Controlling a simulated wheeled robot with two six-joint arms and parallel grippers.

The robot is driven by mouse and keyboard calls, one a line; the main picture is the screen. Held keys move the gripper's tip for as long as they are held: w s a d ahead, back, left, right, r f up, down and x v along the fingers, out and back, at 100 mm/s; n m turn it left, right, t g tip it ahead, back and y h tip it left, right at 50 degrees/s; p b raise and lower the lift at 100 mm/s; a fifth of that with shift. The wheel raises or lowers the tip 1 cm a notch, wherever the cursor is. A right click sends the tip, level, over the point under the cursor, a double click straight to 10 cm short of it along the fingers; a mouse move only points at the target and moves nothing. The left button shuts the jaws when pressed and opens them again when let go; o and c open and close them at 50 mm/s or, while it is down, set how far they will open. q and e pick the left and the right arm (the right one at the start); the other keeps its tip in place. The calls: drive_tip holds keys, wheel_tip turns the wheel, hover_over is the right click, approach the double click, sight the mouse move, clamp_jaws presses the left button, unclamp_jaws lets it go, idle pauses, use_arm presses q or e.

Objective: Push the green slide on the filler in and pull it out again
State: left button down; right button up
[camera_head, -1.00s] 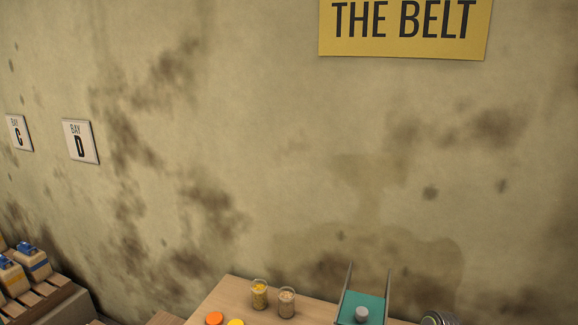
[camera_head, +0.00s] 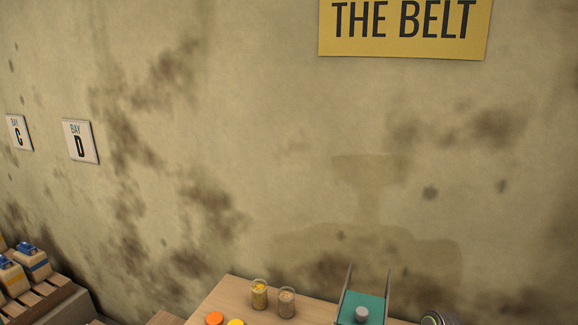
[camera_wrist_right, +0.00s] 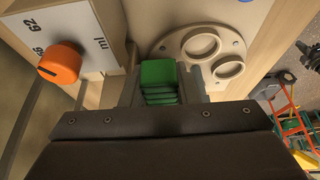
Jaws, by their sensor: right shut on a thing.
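The green slide (camera_wrist_right: 158,76) shows in the right wrist view, just beyond the top of my dark gripper body. My right gripper (camera_wrist_right: 160,92) is shut on it, with a grey finger on each side. The filler (camera_wrist_right: 55,20) is around it, with a pale panel at the left bearing "ml" markings and an orange knob (camera_wrist_right: 59,62). How deep the slide sits is hidden by the gripper. My left gripper is not in view.
In the head view, a wooden table (camera_head: 232,297) holds two filled jars (camera_head: 259,294), orange and yellow discs (camera_head: 214,318), and a teal tray with a grey piece (camera_head: 350,300). Boxes with blue tops (camera_head: 33,262) stand at far left. An orange and green frame (camera_wrist_right: 293,125) shows at right in the wrist view.

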drive_tip(key=shift+w+a+r, duration=0.1)
drive_tip(key=shift+w+r, duration=0.1)
drive_tip(key=shift+r, duration=0.05)
drive_tip(key=shift+s+d+f+p, duration=0.1)
drive_tip(key=shift+s+d+p, duration=0.2)
drive_tip(key=shift+d, duration=0.6)
drive_tip(key=shift+s+d+r+p, duration=0.15)
drive_tip(key=shift+s+d, duration=0.25)
drive_tip(key=shift+d, duration=0.55)
drive_tip(key=shift+s+d+f+p, duration=0.15)
drive_tip(key=shift+s+d+p, duration=0.2)
drive_tip(key=shift+d, duration=0.55)
drive_tip(key=shift+a, duration=0.15)
drive_tip(key=o, duration=0.7)
drive_tip(key=shift+f, duration=0.1)
drive_tip(key=shift+o, duration=0.2)
drive_tip(key=a+p+v, duration=0.2)
drive_tip(key=p+v, duration=0.7)
drive_tip(key=v, duration=0.2)
drive_tip(key=shift+w+r, duration=0.25)
drive_tip(key=shift+r, duration=0.4)
drive_tip(key=shift+d, duration=0.15)
